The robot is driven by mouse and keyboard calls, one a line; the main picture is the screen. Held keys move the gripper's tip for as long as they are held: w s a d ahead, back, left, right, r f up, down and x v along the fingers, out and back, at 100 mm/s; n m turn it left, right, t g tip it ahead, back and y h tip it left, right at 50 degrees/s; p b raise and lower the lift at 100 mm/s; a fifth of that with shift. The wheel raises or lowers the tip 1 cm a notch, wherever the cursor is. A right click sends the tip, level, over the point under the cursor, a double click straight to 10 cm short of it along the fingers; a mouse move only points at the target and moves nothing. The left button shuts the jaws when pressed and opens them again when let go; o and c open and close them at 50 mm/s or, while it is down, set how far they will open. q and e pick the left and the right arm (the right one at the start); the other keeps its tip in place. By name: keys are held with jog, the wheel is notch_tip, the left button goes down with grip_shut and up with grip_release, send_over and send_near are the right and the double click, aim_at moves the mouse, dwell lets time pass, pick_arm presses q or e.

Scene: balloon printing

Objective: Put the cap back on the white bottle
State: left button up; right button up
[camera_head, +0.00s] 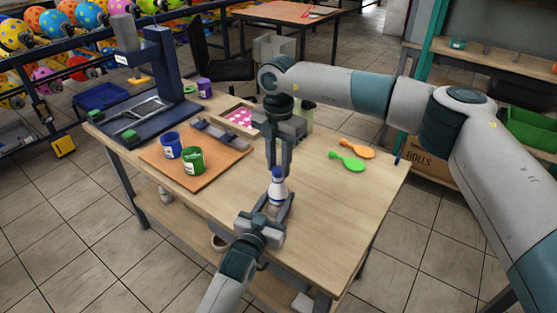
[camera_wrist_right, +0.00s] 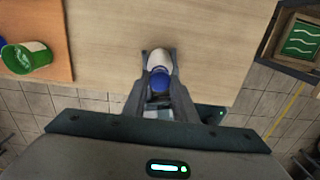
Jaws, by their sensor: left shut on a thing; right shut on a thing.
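The white bottle (camera_head: 277,193) stands upright near the front edge of the table, between the fingers of my left gripper (camera_head: 276,204), which is shut on it. My right gripper (camera_head: 279,163) points down from above and is shut on the cap (camera_wrist_right: 158,78), which looks blue in the right wrist view. In the head view a blue band and a pale tip show between the right fingertips and the bottle body. The cap is in line with the bottle top. Whether it is seated or slightly apart I cannot tell.
A blue paint can (camera_head: 172,146) and a green one (camera_head: 192,161) stand on an orange board (camera_head: 205,177) to the left. Green (camera_head: 346,161) and orange (camera_head: 357,147) spoon-shaped items lie to the right. The table's right front area is clear.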

jog(key=shift+f, duration=0.55)
dwell(0.9)
jog(key=m, duration=1.3)
jog(key=o, duration=1)
